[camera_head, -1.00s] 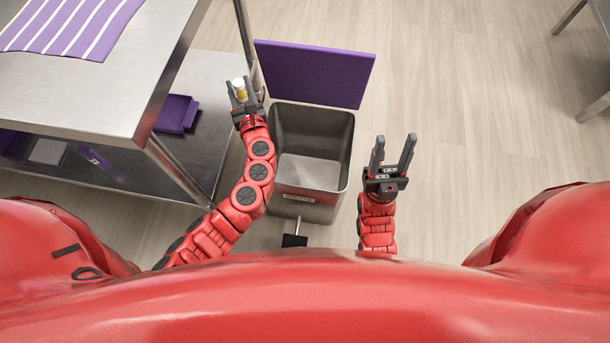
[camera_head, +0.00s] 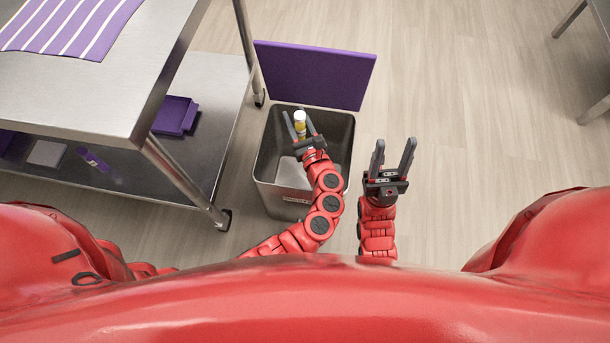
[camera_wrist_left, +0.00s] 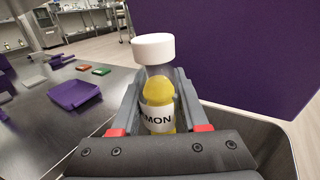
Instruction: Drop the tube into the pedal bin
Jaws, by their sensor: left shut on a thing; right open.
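The tube (camera_head: 300,119) is clear with a white cap, yellow contents and a label reading "MON" in part. My left gripper (camera_head: 301,127) is shut on it, and the tube stands about upright between the fingers in the left wrist view (camera_wrist_left: 158,88). In the head view the gripper and tube are over the opening of the pedal bin (camera_head: 342,128). The bin is a grey metal box with its purple lid (camera_head: 315,74) raised at the back. My right gripper (camera_head: 392,158) is open and empty, to the right of the bin.
A steel table (camera_head: 90,95) stands at the left, with a striped purple mat (camera_head: 66,25) on top. Its lower shelf (camera_head: 205,125) holds a purple tray (camera_head: 175,115). The floor right of the bin is clear.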

